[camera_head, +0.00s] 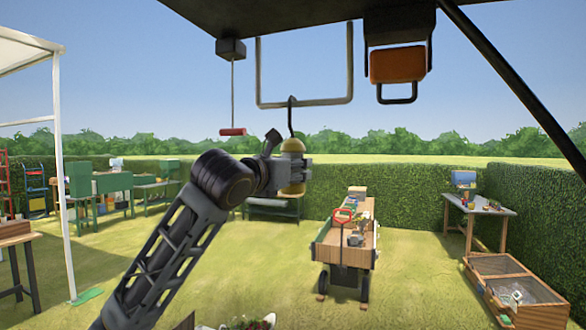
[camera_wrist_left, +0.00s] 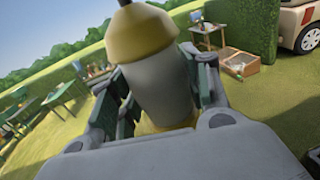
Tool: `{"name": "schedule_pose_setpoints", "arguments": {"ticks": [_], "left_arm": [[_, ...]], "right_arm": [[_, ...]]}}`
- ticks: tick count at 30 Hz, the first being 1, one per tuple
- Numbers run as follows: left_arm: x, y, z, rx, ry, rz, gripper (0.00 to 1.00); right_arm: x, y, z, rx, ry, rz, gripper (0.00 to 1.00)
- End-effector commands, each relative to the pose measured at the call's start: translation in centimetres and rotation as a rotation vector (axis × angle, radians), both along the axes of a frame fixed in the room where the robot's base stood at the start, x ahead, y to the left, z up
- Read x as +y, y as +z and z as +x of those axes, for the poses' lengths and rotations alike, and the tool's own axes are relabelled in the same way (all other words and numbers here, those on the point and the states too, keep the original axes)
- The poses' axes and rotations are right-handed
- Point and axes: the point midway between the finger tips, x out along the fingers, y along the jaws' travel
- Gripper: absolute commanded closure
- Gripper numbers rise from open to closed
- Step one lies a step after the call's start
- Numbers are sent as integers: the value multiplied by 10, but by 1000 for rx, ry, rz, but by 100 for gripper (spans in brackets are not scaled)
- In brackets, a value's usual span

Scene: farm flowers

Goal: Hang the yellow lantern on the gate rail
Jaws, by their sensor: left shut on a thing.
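The yellow lantern (camera_head: 291,188) is upright in my left gripper (camera_head: 298,168), with a yellow cap, a grey middle and a dark hook on top. In the left wrist view the lantern (camera_wrist_left: 160,92) stands between the two fingers, which are shut on its body. A grey U-shaped rail (camera_head: 325,103) hangs from the dark overhead panel. The lantern's hook overlaps the rail's lower bar in the head view; I cannot tell whether it is over the bar or only in front of it. My right gripper is not in view.
A red pull handle (camera_head: 232,132) hangs on a cord left of the rail. An orange block with a dark handle (camera_head: 397,64) hangs to the right. A wooden cart (camera_head: 328,247) stands below on the grass. A white post (camera_head: 60,170) stands at the left.

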Motion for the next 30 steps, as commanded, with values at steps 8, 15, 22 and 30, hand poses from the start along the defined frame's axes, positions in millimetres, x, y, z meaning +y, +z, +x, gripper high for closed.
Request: {"name": "schedule_pose_setpoints", "arguments": {"ticks": [8,15,22,30], "left_arm": [[-2,-6,1,9,-2,6,85],[-1,-5,1,7,-2,4,28],[-1,-4,1,7,-1,4,25],[-1,-3,1,5,-1,3,14]], "right_arm": [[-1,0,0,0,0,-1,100],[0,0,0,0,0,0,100],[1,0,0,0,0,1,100],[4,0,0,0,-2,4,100]]}}
